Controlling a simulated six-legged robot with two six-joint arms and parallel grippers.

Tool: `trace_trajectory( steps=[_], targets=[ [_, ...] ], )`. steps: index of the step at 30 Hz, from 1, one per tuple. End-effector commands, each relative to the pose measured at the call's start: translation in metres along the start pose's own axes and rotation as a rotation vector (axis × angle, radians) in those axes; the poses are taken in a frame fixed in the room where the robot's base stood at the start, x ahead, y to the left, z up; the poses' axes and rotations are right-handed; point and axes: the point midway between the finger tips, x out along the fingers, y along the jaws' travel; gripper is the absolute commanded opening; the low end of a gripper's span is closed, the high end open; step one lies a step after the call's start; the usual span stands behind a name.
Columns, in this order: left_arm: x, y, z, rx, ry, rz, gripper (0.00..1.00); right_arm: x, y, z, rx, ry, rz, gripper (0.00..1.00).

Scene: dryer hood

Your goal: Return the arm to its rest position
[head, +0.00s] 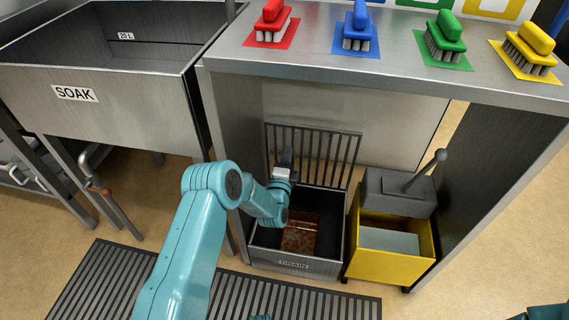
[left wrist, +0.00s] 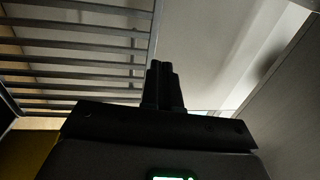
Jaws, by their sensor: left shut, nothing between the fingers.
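My left arm comes in from the bottom of the head view and reaches forward over the drain box (head: 308,265). My left gripper (head: 287,158) is dark and small there, in front of the upright slatted grate (head: 335,160). In the left wrist view the two dark fingers of the left gripper (left wrist: 163,72) stand close together, shut, with nothing held. The grate's bars (left wrist: 75,50) fill the upper left of that view. My right gripper is not in view.
The steel bench (head: 390,75) with four coloured brushes overhangs the drain box. A yellow mop bucket (head: 385,268) with a grey wringer (head: 395,192) stands right of the box. The SOAK sink (head: 120,110) is at left. A slatted floor grating (head: 100,280) lies in front.

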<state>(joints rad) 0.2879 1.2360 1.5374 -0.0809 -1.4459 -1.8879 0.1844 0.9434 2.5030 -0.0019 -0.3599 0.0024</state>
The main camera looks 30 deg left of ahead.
Motion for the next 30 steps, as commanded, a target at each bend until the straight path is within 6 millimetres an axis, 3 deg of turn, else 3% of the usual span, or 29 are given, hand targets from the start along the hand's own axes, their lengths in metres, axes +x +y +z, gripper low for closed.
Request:
trace_trajectory(
  steps=[4, 9, 16, 20, 22, 26, 30],
  targets=[
    [-0.026, -0.005, 0.0, 0.0, 0.001, 0.004, 0.0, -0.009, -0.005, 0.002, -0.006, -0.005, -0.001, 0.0],
    [-0.042, -0.006, 0.0, 0.0, 0.001, 0.001, 0.0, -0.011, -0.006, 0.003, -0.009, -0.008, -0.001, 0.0],
    [-0.046, -0.007, -0.002, -0.001, 0.003, -0.002, 0.0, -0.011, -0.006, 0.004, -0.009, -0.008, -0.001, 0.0],
    [-0.04, -0.033, -0.013, -0.006, 0.024, -0.031, 0.0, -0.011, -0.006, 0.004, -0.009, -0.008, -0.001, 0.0],
    [-0.056, -0.033, -0.025, -0.023, 0.066, 0.049, 0.0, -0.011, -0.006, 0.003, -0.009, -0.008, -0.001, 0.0],
    [-0.117, 0.008, -0.058, -0.298, 0.148, 0.44, 0.0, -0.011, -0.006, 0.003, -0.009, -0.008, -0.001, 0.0],
    [-0.212, 0.047, -0.077, -0.657, 0.053, 0.902, 0.0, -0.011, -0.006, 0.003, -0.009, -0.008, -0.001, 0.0]
  ],
)
